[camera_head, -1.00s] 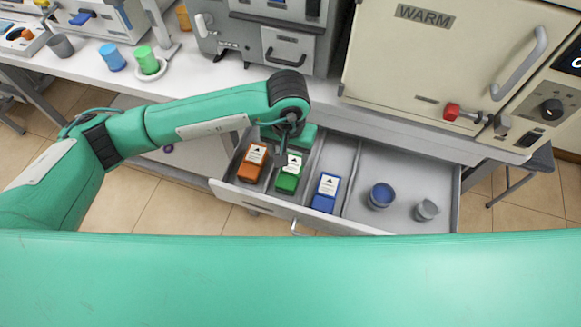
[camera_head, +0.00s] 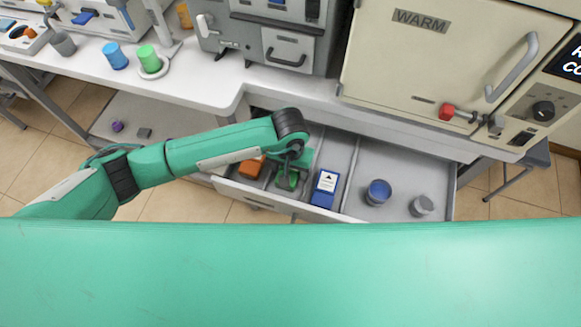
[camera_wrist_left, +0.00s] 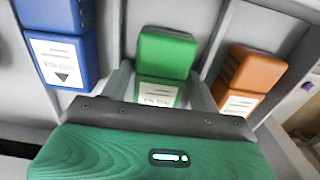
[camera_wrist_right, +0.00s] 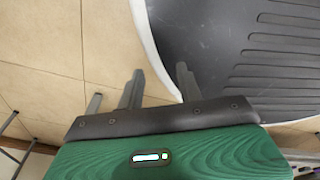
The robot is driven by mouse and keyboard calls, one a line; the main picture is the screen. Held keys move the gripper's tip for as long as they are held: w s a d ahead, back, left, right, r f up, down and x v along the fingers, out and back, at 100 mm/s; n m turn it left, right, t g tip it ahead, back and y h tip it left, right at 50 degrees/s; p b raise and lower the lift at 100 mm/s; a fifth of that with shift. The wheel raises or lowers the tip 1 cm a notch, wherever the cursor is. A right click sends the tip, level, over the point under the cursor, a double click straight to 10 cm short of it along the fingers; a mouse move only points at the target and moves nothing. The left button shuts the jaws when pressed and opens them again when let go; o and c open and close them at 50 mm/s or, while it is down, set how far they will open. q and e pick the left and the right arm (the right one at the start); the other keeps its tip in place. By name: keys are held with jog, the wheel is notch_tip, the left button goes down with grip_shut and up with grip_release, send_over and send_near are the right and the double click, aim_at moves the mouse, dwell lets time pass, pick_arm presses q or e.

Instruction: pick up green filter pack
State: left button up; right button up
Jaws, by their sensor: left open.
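The green filter pack (camera_head: 287,180) lies in the left compartment area of the open drawer, mostly covered by my left arm in the head view. In the left wrist view the green pack (camera_wrist_left: 165,58) has a white label, partly hidden by the gripper body. My left gripper (camera_head: 291,174) is down over it and open. Its fingers (camera_wrist_left: 160,80) show on either side of the pack; I cannot tell whether they touch it. My right gripper (camera_wrist_right: 160,78) is outside the head view. In its wrist view its fingers are apart and empty.
An orange pack (camera_head: 251,167) and a blue pack (camera_head: 325,188) lie on either side of the green one. The drawer's right part holds a blue cup (camera_head: 378,193) and a grey cup (camera_head: 422,206). The drawer front (camera_head: 262,198) and dividers (camera_head: 352,180) are close by.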

pick_arm(q)
jog(key=shift+r, duration=0.1)
jog(key=c, duration=0.8)
